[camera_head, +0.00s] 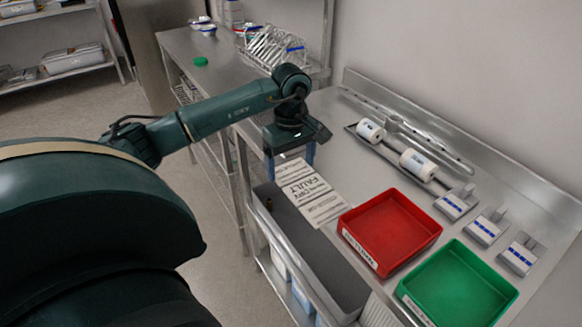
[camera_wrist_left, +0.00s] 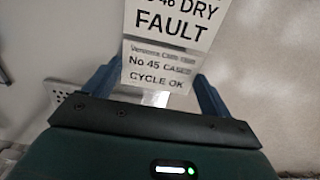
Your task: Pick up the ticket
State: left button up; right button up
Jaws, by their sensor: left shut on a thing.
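The ticket (camera_head: 312,190) is a white printed paper strip with large "FAULT" lettering. In the head view it stretches from my left gripper towards the red tray, over the counter edge beside the grey bin. My left gripper (camera_head: 290,157) is shut on the ticket's near end, its blue fingers at the two sides of the paper. The left wrist view shows the ticket (camera_wrist_left: 165,50) between the fingers of the left gripper (camera_wrist_left: 155,88), reading "DRY FAULT" and "No 45 CYCLE OK". I cannot tell whether the ticket is clear of the surface. My right gripper is not in view.
A red tray (camera_head: 347,228) and a green tray (camera_head: 405,291) stand on the steel counter. A long grey bin (camera_head: 320,262) runs along its front. Paper rolls (camera_head: 418,165) lie at the back, with several small grey-white blocks (camera_head: 454,204) to the right. A rack (camera_head: 275,48) stands behind my arm.

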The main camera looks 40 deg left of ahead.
aim_at(291, 171)
pick_arm(q)
notch_tip(291, 171, up, 10)
dwell(0.5)
dwell(0.5)
